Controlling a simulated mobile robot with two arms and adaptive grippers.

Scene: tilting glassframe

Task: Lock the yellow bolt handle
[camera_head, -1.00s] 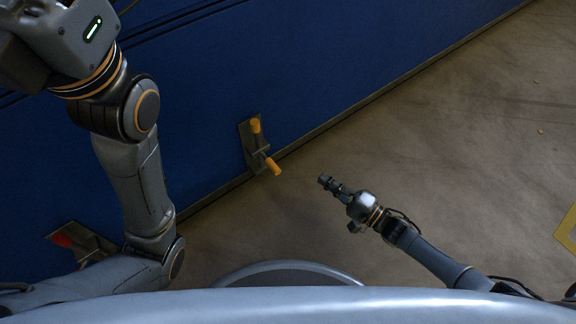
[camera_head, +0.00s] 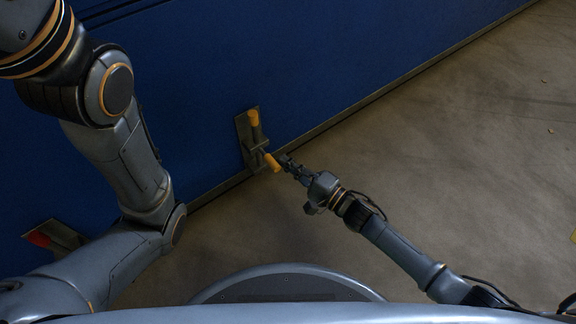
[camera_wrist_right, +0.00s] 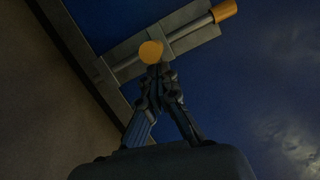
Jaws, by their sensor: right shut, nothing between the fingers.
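The yellow bolt handle (camera_head: 271,162) sticks out from a grey latch plate (camera_head: 243,137) on the lower part of the blue panel. A second yellow piece (camera_head: 253,118) sits at the top of the same latch. My right gripper (camera_head: 284,160) is shut and empty, with its fingertips right beside the handle's end. In the right wrist view, the fingertips (camera_wrist_right: 158,70) are together just below the round yellow end of the handle (camera_wrist_right: 151,50); whether they touch it I cannot tell. The other yellow piece (camera_wrist_right: 224,11) shows at the upper right there. My left gripper is out of view.
The blue panel (camera_head: 300,60) fills the upper left, with a dark lower edge along the floor. A red-handled latch (camera_head: 38,239) shows at the lower left, partly behind my left arm. Open brown floor (camera_head: 460,170) lies to the right.

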